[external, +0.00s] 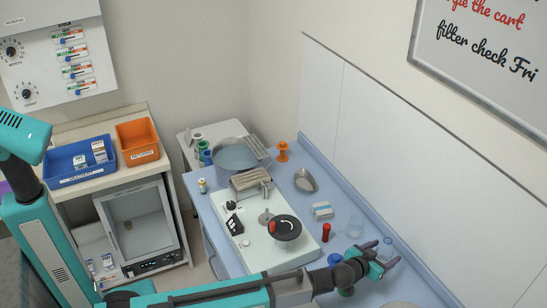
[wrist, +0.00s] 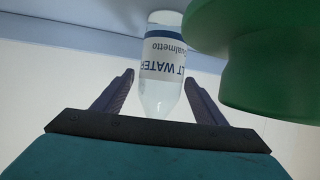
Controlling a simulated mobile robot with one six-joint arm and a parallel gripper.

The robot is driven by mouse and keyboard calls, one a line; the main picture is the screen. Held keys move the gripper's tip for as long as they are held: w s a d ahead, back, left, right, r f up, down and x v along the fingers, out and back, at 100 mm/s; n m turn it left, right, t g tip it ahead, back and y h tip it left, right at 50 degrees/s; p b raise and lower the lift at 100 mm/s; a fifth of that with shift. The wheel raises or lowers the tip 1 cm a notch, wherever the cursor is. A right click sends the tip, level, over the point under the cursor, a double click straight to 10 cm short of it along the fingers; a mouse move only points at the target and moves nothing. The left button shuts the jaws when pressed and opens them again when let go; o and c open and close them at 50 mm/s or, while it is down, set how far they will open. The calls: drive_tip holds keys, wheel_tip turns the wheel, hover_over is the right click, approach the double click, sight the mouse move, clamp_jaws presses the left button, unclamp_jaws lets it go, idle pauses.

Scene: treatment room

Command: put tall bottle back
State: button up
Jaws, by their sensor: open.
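The fingers are open, with a narrow gap visible at each side of the bottle. I cannot tell whether this is the tall bottle. In the external view my gripper (external: 384,261) is low over the right end of the blue bench (external: 408,274). Small clear items there are too small to tell apart.
A large green object (wrist: 255,60) is close to the right finger in the wrist view. In the external view a red item (external: 326,232), a clear vessel (external: 355,228) and a white device with a black dial (external: 285,228) stand left of my gripper. The wall panel borders the bench.

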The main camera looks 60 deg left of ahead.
drive_tip(key=shift+r, duration=0.15)
drive_tip(key=b+v, duration=0.3)
drive_tip(key=v, duration=0.6)
drive_tip(key=shift+b, duration=0.4)
drive_tip(key=shift+s+d+b, duration=0.1)
drive_tip(key=shift+s+b, duration=0.1)
drive_tip(key=shift+b, duration=0.1)
drive_tip(key=b+v, duration=0.1)
drive_tip(key=b, duration=0.4)
drive_tip(key=shift+s+d+r, duration=0.1)
drive_tip(key=shift+s, duration=0.25)
drive_tip(key=shift+s+d+r+b, duration=0.2)
drive_tip(key=shift+s+b, duration=0.15)
drive_tip(key=shift+b, duration=0.45)
